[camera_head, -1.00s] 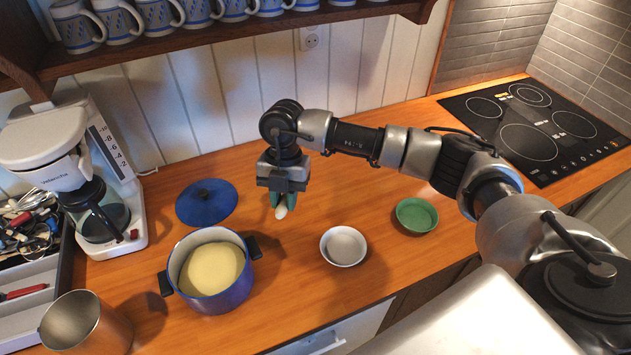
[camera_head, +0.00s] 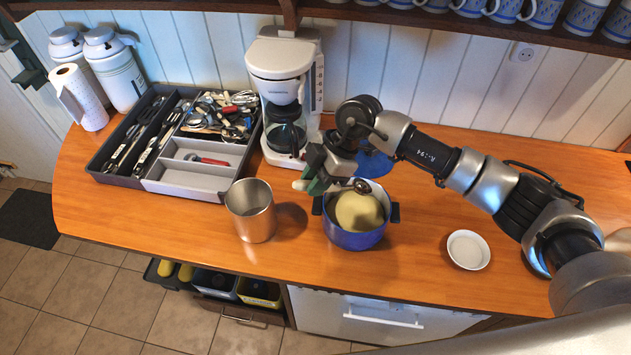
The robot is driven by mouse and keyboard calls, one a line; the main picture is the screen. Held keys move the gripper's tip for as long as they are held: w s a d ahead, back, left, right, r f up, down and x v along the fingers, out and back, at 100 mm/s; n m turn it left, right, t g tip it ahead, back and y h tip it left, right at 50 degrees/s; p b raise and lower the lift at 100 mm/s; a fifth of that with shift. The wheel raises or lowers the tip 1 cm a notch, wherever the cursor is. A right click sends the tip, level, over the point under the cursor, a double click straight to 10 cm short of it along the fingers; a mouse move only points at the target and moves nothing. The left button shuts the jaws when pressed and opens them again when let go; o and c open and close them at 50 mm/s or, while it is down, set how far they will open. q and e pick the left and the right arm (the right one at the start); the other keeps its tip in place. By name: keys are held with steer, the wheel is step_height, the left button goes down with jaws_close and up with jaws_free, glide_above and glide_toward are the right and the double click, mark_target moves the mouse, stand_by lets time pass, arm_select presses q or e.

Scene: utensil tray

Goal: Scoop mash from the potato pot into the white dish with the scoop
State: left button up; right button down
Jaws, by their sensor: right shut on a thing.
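The blue pot (camera_head: 352,239) stands on the wooden counter with pale yellow mash (camera_head: 358,212) inside. My right gripper (camera_head: 318,183) is shut on the scoop (camera_head: 361,186), just above the pot's left back rim. The scoop lies roughly level, its small metal bowl over the back of the pot and its white handle end sticking out left of the fingers. I cannot tell whether the bowl holds mash or touches it. The white dish (camera_head: 468,250) sits on the counter right of the pot and looks empty. My left gripper is not in view.
A metal canister (camera_head: 251,211) stands close left of the pot. A coffee maker (camera_head: 283,70) and the blue lid (camera_head: 376,165) are behind. A utensil tray (camera_head: 190,180) fills the left counter. The counter between pot and dish is clear.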

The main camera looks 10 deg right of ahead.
mark_target(330, 189)
steer(key=d+y+b, duration=0.1)
steer(key=y+b, duration=0.1)
steer(key=b, duration=0.1)
steer(key=w+d+g+y+b, duration=0.1)
steer(key=d+y+b, duration=0.1)
steer(key=b, duration=0.1)
steer(key=shift+d+f, duration=0.15)
steer(key=shift+d, duration=0.1)
steer(key=shift+f, duration=0.6)
steer(key=shift+f+b, duration=0.55)
steer(key=shift+f, duration=1.55)
steer(key=shift+f, duration=0.1)
steer(key=shift+f+b, duration=0.55)
steer(key=shift+f, duration=0.25)
steer(key=shift+s+p, duration=0.1)
steer(key=shift+p, duration=0.25)
